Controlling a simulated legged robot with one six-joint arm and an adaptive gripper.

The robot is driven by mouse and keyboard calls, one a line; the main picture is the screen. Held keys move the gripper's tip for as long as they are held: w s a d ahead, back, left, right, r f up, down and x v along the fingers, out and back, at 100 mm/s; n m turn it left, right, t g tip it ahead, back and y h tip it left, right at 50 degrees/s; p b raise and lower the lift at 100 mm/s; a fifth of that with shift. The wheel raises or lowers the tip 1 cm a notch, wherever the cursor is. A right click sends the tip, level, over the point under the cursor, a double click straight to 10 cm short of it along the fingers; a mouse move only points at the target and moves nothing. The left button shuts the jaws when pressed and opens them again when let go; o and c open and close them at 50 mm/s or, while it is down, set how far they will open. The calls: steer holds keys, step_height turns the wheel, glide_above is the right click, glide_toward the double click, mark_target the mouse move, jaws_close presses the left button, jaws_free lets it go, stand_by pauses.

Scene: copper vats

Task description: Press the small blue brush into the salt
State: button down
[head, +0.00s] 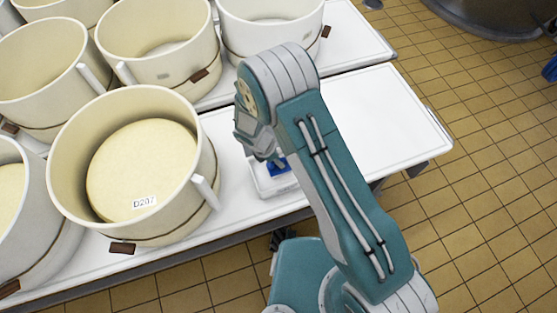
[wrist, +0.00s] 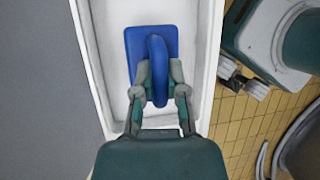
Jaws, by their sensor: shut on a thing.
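The small blue brush (wrist: 132,45) has a flat rectangular block and a curved handle. My gripper (wrist: 159,82) is shut on the handle in the wrist view. The brush is over a white tray (wrist: 91,50), inside its rim as seen from above. The salt cannot be told apart from the white tray, and I cannot tell whether the brush touches it. In the head view a bit of the blue brush (head: 277,169) shows below my gripper (head: 264,155), above the white tray (head: 272,190); my arm hides part of it.
The tray stands on a white table (head: 375,118) with free room to its right. A cream mould (head: 180,222) holding a pale cheese (head: 143,165) stands close to the tray's left. Several more moulds stand behind and left. The floor is yellow tile.

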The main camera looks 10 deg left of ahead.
steer(key=shift+r, duration=3.45)
